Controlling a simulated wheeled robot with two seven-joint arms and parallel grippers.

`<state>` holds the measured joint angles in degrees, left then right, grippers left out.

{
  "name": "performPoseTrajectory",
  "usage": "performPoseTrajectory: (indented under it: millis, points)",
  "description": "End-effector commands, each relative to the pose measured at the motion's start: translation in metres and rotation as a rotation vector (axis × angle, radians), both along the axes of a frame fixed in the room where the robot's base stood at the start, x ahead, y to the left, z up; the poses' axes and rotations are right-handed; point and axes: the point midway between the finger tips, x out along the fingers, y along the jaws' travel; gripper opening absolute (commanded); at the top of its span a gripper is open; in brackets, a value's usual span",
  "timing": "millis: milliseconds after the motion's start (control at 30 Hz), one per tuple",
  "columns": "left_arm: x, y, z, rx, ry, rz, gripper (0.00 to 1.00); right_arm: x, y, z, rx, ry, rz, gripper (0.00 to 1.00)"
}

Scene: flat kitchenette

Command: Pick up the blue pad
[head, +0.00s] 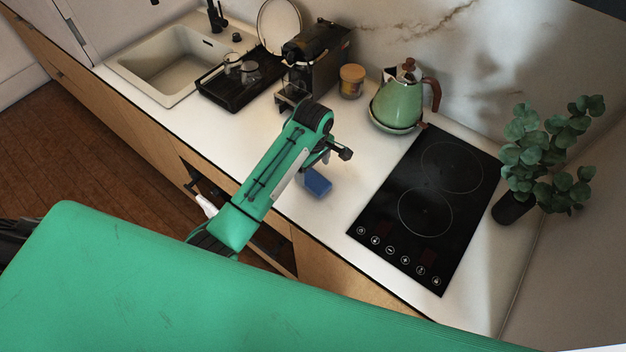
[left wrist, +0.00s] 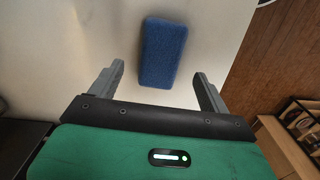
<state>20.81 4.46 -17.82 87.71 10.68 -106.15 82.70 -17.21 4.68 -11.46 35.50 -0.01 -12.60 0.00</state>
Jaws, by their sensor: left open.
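The blue pad (head: 317,183) lies on the white counter (head: 350,160), left of the black cooktop and near the counter's front edge. In the left wrist view the blue pad (left wrist: 162,53) lies flat, its near end about level with my fingertips and the rest beyond them. My left gripper (head: 335,160) is over the counter just above and beside the pad in the head view. In the left wrist view my left gripper (left wrist: 158,72) is open and empty, with one finger on each side of the pad's near end and a gap to both. My right gripper is not seen.
A black cooktop (head: 425,205) lies to the right, with a green kettle (head: 404,101) behind it. A coffee machine (head: 312,62), a jar (head: 351,80) and a black drying tray (head: 240,80) stand farther back. A potted plant (head: 540,160) is at far right. Counter around the pad is clear.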

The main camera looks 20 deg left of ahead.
Motion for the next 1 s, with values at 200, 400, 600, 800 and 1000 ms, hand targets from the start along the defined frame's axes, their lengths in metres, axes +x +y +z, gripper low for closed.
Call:
performPoseTrajectory:
  millis: [200, 400, 600, 800, 1000]
  points:
    - [-0.002, 0.001, -0.021, 0.003, 0.005, 0.0, 0.8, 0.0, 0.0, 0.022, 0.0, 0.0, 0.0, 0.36]
    - [-0.001, 0.001, -0.046, 0.001, 0.003, 0.0, 0.8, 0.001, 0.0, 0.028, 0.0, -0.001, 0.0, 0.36]
    - [-0.001, 0.0, -0.052, 0.0, 0.001, 0.0, 0.8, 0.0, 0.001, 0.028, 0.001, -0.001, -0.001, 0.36]
    - [-0.001, 0.0, -0.051, 0.0, 0.0, 0.0, 0.6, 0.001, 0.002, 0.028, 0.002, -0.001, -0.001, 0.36]
    - [-0.001, 0.0, -0.051, 0.0, 0.0, 0.0, 0.32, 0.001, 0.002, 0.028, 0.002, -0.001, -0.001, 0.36]
